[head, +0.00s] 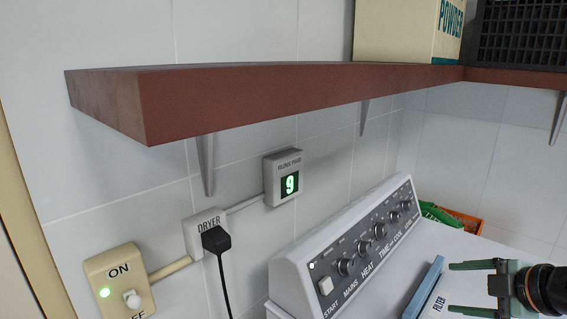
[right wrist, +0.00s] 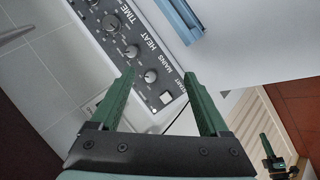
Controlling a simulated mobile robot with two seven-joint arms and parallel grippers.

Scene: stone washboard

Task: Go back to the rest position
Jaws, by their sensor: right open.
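My right gripper (head: 474,287) is at the lower right of the head view, over the white top of the dryer, with its two green fingers apart and nothing between them. In the right wrist view the open fingers (right wrist: 166,95) point toward the dryer's control panel (right wrist: 130,45). The panel (head: 350,255) carries several dark knobs and a white start button (head: 325,286). A blue handle-like piece (head: 424,288) near the filter label lies just left of the gripper. My left gripper does not show in the head view; a small green-fingered gripper (right wrist: 266,146) shows at the right wrist view's lower right.
A red-brown shelf (head: 290,95) juts out above the dryer, bearing a powder box (head: 405,30) and a dark crate (head: 520,35). A wall switch (head: 120,285) with a green light, a dryer plug (head: 215,240) and a display reading 9 (head: 289,184) are on the tiled wall.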

